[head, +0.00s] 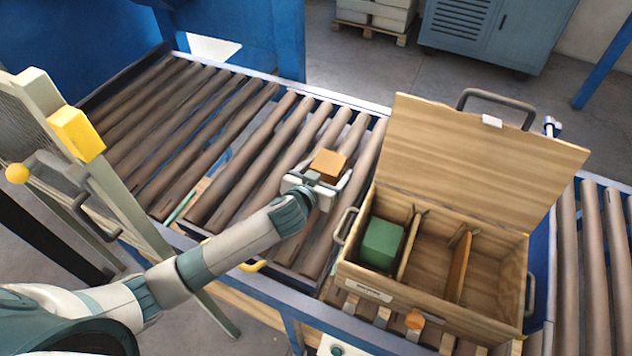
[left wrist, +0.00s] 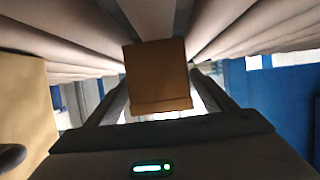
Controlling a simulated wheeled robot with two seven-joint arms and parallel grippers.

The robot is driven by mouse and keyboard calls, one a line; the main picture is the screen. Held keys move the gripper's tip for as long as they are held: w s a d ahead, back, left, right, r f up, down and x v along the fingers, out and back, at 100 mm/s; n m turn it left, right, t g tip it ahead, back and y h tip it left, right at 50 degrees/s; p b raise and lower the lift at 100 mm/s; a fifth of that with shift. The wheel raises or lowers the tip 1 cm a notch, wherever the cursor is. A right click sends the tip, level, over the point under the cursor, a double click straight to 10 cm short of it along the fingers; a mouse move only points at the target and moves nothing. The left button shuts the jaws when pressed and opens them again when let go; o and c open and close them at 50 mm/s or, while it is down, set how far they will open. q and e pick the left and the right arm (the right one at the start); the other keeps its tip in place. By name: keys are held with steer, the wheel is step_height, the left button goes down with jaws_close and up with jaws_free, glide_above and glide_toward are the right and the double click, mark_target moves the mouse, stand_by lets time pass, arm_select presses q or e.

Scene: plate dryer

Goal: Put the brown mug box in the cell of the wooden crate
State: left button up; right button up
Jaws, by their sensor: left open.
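The brown mug box (head: 329,162) sits on the roller conveyor, left of the wooden crate. My left gripper (head: 322,177) is open at the box, with a finger on either side of it. In the left wrist view the brown mug box (left wrist: 157,75) stands upright between the two dark fingers, which do not appear closed on it. The wooden crate (head: 400,302) has its lid raised at the back and dividers inside. A green box (head: 382,243) fills its left cell; the middle and right cells look empty. My right gripper is not in view.
The crate's open lid (head: 480,155) rises behind its cells, and metal handles stick out at its sides. A post with a yellow block (head: 77,134) stands at the left. The rollers (head: 215,140) left of the mug box are clear.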

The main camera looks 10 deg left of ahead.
arm_select(q)
steer(key=b+v, duration=0.1)
steer(key=v, duration=0.9)
steer(key=shift+s+b, duration=0.3)
steer(key=shift+s+a+r, duration=0.15)
steer(key=shift+s+r, duration=0.1)
steer(key=shift+s, duration=0.25)
steer(key=shift+o, duration=0.5)
